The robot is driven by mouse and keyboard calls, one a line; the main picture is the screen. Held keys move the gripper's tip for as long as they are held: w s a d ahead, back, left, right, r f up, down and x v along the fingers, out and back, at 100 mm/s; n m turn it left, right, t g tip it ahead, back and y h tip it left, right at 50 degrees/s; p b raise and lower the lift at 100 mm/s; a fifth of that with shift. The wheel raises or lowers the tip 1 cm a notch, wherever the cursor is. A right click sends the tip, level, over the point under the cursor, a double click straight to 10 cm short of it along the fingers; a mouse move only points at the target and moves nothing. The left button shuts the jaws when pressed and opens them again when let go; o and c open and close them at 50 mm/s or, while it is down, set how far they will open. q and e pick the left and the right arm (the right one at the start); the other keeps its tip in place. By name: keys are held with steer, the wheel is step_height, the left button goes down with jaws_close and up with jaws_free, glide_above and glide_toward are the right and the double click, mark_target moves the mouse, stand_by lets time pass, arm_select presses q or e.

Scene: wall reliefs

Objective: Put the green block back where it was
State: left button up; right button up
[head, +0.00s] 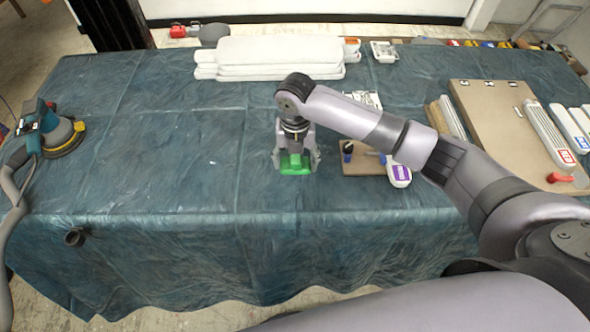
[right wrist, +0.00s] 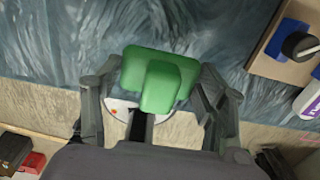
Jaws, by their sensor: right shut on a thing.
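The green block (head: 293,168) is between the fingers of my right gripper (head: 297,160), over the middle of the table. In the right wrist view the green block (right wrist: 158,75) shows a wide body with a raised part, held between the two fingers of the right gripper (right wrist: 160,88). The right gripper is shut on it. I cannot tell whether the block touches the tablecloth. The left gripper is not in view.
The cloth-covered table (head: 150,170) is clear left of the block. A brown board (head: 365,168) with small items lies just right. White stacked panels (head: 270,55) lie at the back. A sander (head: 60,132) stands at left; a large board (head: 505,125) lies at right.

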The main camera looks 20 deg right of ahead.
mark_target(296, 156)
steer(key=shift+f, duration=0.8)
step_height(296, 156, down, 4)
steer(key=shift+f, duration=0.1)
steer(key=shift+f, duration=0.1)
steer(key=o, duration=1)
steer(key=shift+r, duration=0.25)
step_height(296, 156, up, 12)
steer(key=shift+f+b, duration=0.1)
steer(key=shift+b, duration=0.55)
